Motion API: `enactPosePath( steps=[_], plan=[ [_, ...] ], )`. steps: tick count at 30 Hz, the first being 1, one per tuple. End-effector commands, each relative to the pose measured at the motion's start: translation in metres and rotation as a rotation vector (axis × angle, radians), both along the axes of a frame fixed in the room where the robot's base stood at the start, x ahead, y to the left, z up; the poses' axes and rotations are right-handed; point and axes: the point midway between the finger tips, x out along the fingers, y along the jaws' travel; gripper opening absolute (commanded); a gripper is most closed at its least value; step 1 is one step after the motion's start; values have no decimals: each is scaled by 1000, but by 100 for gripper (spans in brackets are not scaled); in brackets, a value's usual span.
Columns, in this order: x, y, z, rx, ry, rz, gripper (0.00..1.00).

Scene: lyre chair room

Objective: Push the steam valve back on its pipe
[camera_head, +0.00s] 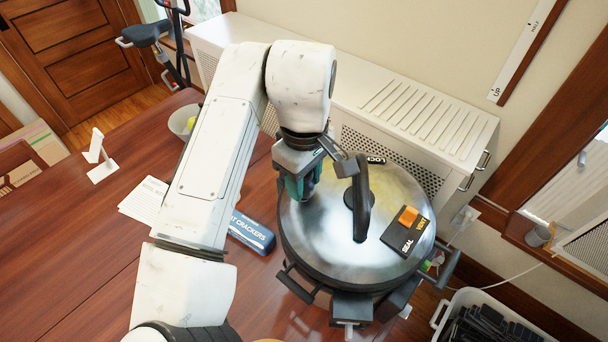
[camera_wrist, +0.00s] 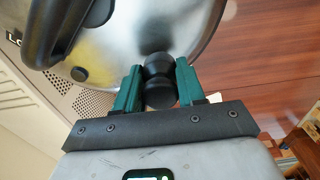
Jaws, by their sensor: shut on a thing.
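A large pressure cooker with a shiny steel lid (camera_head: 320,240) stands at the table's right end. The lid has a black arched handle (camera_head: 361,200) and a black SEAL/VENT plate with an orange slider (camera_head: 408,215). My gripper (camera_head: 300,188) is at the lid's upper-left rim. In the wrist view its green fingers (camera_wrist: 158,82) are shut on a rounded black knob, apparently the steam valve (camera_wrist: 160,92). The lid's rim (camera_wrist: 205,30) lies just behind the knob. The pipe is hidden, and I cannot tell whether the valve sits on it. The gripper hides the valve in the head view.
A blue crackers box (camera_head: 252,232) lies left of the cooker, beside my arm. White papers (camera_head: 143,200) and a bowl (camera_head: 182,120) are farther left. A white radiator cover (camera_head: 410,110) stands behind. A crate of dark items (camera_head: 490,320) is at the lower right.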

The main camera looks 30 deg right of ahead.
Motion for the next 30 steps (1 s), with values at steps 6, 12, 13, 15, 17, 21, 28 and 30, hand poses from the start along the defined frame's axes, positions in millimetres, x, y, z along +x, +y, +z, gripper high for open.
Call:
enactPosePath(
  steps=[6,12,13,15,17,21,28,30],
  plan=[
    [0,0,-6,-1,1,0,9],
    [0,0,-10,-1,1,0,9],
    [0,0,-11,-1,1,0,9],
    [0,0,-12,0,1,0,9],
    [0,0,-13,0,1,0,9],
    [0,0,-14,0,0,0,9],
    [0,0,-14,0,0,0,9],
    [0,0,-14,0,0,0,9]
  ],
)
